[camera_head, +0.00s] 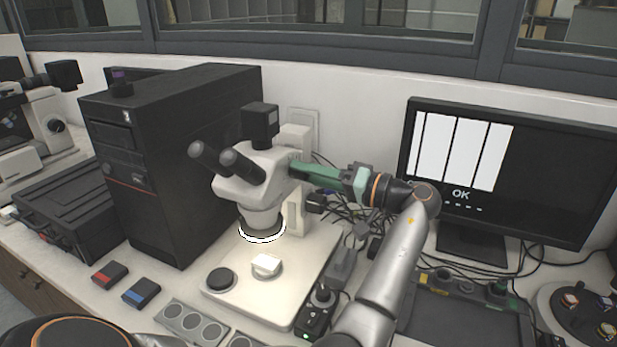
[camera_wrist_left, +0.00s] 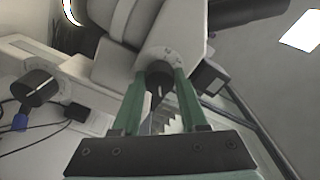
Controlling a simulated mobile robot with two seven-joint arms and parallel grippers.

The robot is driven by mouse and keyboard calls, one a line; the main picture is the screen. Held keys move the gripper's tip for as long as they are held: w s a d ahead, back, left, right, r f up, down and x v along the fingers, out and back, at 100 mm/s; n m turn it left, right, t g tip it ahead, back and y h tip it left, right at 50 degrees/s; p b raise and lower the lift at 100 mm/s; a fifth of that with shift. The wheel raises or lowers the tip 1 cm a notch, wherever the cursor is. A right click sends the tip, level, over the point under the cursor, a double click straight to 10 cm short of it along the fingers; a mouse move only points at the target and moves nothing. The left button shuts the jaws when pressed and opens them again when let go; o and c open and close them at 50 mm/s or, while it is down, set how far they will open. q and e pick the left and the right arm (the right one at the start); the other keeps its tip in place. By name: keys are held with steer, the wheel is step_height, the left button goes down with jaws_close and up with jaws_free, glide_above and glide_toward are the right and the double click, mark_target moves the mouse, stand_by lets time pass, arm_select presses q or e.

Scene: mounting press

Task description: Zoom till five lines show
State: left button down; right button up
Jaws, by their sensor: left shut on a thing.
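A white stereo microscope (camera_head: 250,185) with black eyepieces stands on its pale base. My left gripper (camera_head: 296,169) reaches its right side with long green fingers. In the left wrist view, the fingers (camera_wrist_left: 159,88) are closed on both sides of a dark round zoom knob (camera_wrist_left: 158,78), which they largely hide in the head view. The monitor (camera_head: 560,185) at the right shows a white picture crossed by three dark upright lines, with "OK" and a row of small marks below. My right gripper is not in view.
A white sample (camera_head: 266,264) lies on the microscope base under the lit ring. A black computer case (camera_head: 170,160) stands left of the microscope. Cables and small boxes (camera_head: 341,266) crowd the right of the base. A dark tray (camera_head: 465,318) lies before the monitor.

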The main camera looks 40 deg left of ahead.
arm_select(q)
steer(key=n+b, duration=0.1)
steer(key=b, duration=0.1)
steer(key=f+n+b, duration=0.1)
steer(key=n+b, duration=0.1)
steer(key=b, duration=0.1)
steer(key=n+b, duration=0.3)
steer(key=b, duration=0.2)
steer(key=shift+r+n+b, duration=0.1)
steer(key=shift+n+b, duration=0.2)
steer(key=shift+b, duration=0.1)
steer(key=shift+n+b, duration=1)
steer(key=shift+b, duration=0.1)
steer(key=shift+r+n+b, duration=0.15)
steer(key=shift+n+b, duration=1.05)
steer(key=n+b, duration=0.2)
steer(key=n, duration=0.1)
steer(key=shift+r+g, duration=0.15)
steer(key=shift+g, duration=0.25)
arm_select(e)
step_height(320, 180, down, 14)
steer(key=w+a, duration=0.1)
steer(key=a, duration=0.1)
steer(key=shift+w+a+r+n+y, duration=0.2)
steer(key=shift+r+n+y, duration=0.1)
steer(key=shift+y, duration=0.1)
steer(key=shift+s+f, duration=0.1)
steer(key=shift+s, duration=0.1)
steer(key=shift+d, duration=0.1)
